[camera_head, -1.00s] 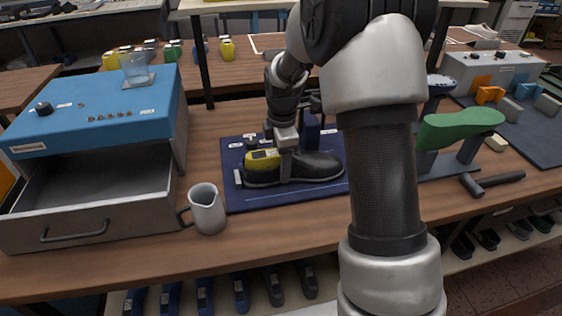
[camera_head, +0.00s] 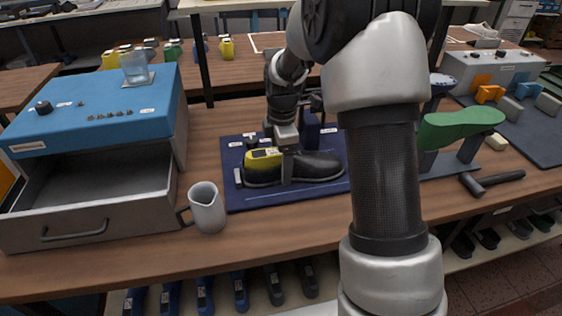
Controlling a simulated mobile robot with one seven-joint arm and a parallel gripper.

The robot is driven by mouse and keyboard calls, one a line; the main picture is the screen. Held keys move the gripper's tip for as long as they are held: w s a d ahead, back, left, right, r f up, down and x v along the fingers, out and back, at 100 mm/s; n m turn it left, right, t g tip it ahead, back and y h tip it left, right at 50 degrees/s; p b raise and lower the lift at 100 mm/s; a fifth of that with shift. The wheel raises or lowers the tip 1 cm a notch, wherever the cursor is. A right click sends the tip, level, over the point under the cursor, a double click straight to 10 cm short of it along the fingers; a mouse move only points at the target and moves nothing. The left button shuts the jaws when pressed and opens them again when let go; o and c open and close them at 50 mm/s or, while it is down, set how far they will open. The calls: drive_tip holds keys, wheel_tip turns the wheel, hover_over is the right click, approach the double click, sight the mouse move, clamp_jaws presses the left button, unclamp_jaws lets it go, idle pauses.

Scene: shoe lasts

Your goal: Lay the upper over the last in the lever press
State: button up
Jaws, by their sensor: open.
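A black upper (camera_head: 318,166) lies over the yellow last (camera_head: 263,158) on the dark blue mat (camera_head: 240,198). The last's yellow heel end shows at the left, and the upper covers the rest toward the right. My gripper (camera_head: 287,170) points down at the middle of the shoe, with a finger in front of its near side. The gripper is open; its far finger is hidden. The lever press (camera_head: 310,128) stands behind, partly hidden by my arm.
A metal jug (camera_head: 207,210) stands left of the mat, beside a blue-topped unit with an open drawer (camera_head: 90,195).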

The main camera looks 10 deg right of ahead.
wheel_tip(320, 180, up, 17)
drive_tip(key=s+p, duration=0.1)
drive_tip(key=p, duration=0.1)
drive_tip(key=shift+s, duration=0.2)
